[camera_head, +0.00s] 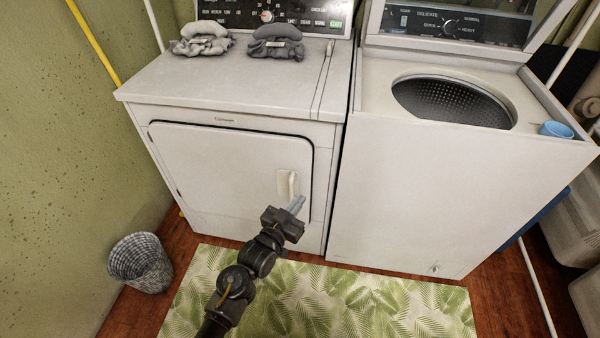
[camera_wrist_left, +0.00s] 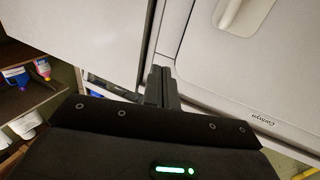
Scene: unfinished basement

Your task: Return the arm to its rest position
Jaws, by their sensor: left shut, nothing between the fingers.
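My left arm reaches in from the bottom of the head view. Its gripper (camera_head: 297,207) is shut and empty, in front of the dryer door, just below and beside the white door handle (camera_head: 287,184). I cannot tell whether it touches the door. In the left wrist view the shut fingers (camera_wrist_left: 160,88) point toward the seam between the two machines. The dryer (camera_head: 230,165) has its door shut; its handle also shows in the left wrist view (camera_wrist_left: 232,14). My right gripper is not in view.
Two grey folded cloths (camera_head: 276,42) lie on the dryer. The washer (camera_head: 440,190) stands open at right with a blue cup (camera_head: 556,130) on its top edge. A wicker basket (camera_head: 140,262) stands at left. A leaf-pattern rug (camera_head: 390,305) covers the floor in front.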

